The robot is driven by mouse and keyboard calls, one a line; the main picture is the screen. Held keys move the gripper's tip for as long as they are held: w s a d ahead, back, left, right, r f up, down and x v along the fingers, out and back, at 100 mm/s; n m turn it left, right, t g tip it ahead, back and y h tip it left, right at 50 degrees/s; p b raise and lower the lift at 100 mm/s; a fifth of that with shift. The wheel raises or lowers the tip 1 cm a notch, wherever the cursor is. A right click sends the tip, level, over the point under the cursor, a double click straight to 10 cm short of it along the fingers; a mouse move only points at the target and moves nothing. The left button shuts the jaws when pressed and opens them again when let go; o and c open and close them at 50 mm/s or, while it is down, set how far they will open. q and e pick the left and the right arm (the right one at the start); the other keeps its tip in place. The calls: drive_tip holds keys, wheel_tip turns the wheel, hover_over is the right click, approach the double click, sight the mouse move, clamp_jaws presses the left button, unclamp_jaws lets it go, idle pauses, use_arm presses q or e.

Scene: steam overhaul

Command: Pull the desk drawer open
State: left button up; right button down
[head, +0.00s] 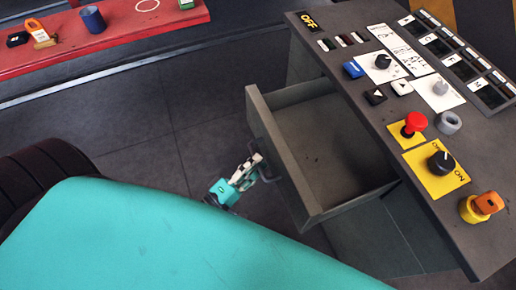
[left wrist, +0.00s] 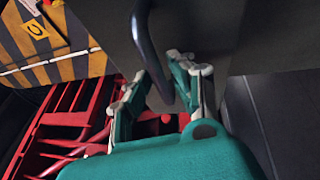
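The desk drawer (head: 330,145), grey and empty, stands pulled out of the control desk (head: 410,150). Its dark curved handle (head: 267,168) is on the front panel. My left gripper (head: 253,168), teal with pale fingers, is at the handle. In the left wrist view the handle (left wrist: 152,50) runs down between the two fingers of my left gripper (left wrist: 156,70). The fingers are apart, with gaps beside the bar, so the gripper looks open around the handle. Whether a finger touches the bar is unclear. My right gripper is not in view.
The desk top carries a red button (head: 415,122), knobs and switches. A red bench (head: 130,35) with a blue cup (head: 93,19) and a padlock stands at the upper left. Dark floor (head: 170,115) lies clear between bench and desk.

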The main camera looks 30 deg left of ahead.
use_arm(q)
drive_tip(key=v, duration=1)
drive_tip(key=shift+s, duration=0.35)
drive_tip(key=s+a+f+m+g+y, duration=0.15)
drive_tip(key=f+m+g, duration=0.35)
drive_tip(key=f, duration=1)
drive_tip(key=s+a+f+m+g+y, duration=0.15)
drive_tip(key=f+m+g+y, duration=0.35)
drive_tip(key=f, duration=0.9)
drive_tip(key=s+f+m+g, duration=0.7)
drive_tip(key=s+f, duration=0.6)
drive_tip(key=s, duration=0.2)
drive_tip(key=shift+s+d+m+g, duration=0.25)
drive_tip(key=shift+m+g, duration=0.15)
drive_tip(key=shift+g, duration=0.1)
drive_tip(key=shift+w, duration=0.15)
